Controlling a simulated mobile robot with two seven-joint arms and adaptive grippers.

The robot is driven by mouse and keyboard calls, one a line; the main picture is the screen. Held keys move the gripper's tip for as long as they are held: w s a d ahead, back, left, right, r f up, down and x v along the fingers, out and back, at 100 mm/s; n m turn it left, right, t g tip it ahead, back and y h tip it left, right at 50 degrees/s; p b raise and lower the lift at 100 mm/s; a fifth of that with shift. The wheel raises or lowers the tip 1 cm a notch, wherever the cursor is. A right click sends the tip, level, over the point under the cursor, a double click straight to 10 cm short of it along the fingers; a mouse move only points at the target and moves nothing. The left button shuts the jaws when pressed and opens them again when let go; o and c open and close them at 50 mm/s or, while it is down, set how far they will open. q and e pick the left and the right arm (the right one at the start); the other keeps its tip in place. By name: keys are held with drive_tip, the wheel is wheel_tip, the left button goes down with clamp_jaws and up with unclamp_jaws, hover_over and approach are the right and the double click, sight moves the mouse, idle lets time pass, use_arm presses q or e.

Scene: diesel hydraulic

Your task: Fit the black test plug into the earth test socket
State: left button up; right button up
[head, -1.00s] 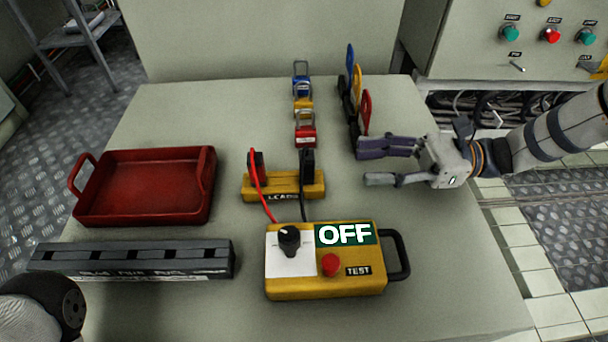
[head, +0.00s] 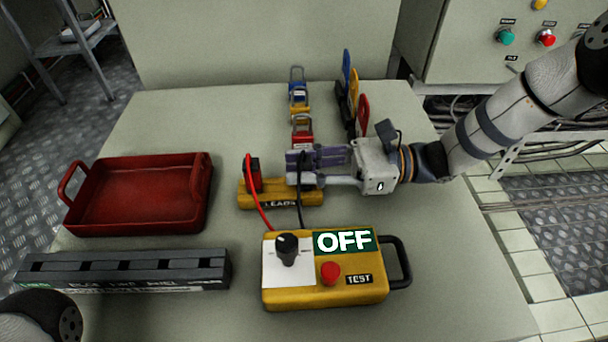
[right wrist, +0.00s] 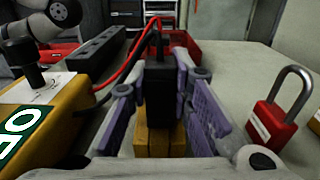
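The black test plug (right wrist: 160,95) stands upright in the yellow LEADS holder (head: 260,201), its black cable rising from the top. My right gripper (head: 290,168) reaches in from the right. In the right wrist view its purple finger pads (right wrist: 160,90) lie against both sides of the plug, and it looks shut on it. In the head view the fingers hide most of the plug. No socket can be read as the earth test socket; a dark bar with several recesses (head: 120,270) lies at the left, with a green mark at its left end. My left gripper is out of view.
The yellow tester (head: 325,290), reading OFF, stands in front of the holder. A red tray (head: 75,215) is at the left. Padlocks (head: 302,130) and coloured tags (head: 362,115) stand behind. The table's right front is clear.

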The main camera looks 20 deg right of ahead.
sight(304, 159)
clamp_jaws()
